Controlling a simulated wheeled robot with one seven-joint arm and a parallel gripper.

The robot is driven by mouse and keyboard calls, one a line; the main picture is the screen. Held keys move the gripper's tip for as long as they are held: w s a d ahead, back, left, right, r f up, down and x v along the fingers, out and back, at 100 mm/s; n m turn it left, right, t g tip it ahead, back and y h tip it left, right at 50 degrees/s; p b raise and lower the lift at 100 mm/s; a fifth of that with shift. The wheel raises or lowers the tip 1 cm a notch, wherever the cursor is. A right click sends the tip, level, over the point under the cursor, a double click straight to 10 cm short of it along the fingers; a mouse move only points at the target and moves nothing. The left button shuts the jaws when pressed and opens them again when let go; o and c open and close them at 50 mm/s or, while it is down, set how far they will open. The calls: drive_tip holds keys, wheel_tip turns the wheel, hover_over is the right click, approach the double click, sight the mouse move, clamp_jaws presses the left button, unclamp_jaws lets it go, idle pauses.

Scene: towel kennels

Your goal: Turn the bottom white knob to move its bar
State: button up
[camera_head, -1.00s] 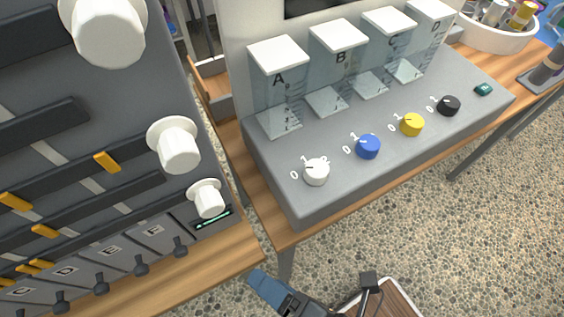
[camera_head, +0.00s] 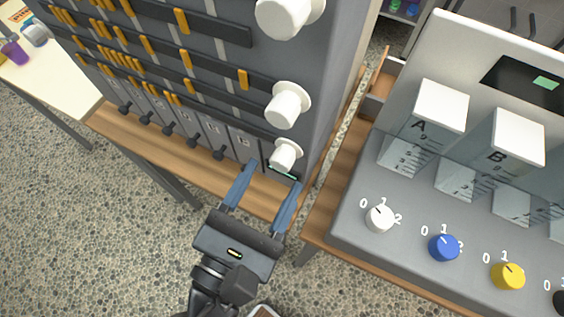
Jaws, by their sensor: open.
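The bottom white knob (camera_head: 284,156) sticks out from the lower right of the grey upright panel (camera_head: 343,45), above a small green-lit strip. Two more white knobs show above it, a middle one (camera_head: 284,108) and a large top one (camera_head: 284,14). Dark horizontal bars with orange tabs run across the panel, the lowest bar (camera_head: 222,121) at about the height of the lower knobs. My gripper (camera_head: 266,180) is open and empty, its two blue fingers pointing up toward the panel.
A grey dispenser box (camera_head: 352,232) with white, blue and yellow dials and clear lettered containers stands at the right. Lettered bins with black handles (camera_head: 219,153) line the panel's base. A wooden table edge (camera_head: 262,196) runs below; the pebbled floor (camera_head: 90,210) is open at left.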

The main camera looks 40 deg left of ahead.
sight(279, 168)
drive_tip(key=shift+x, duration=1.55)
drive_tip(key=c, duration=1)
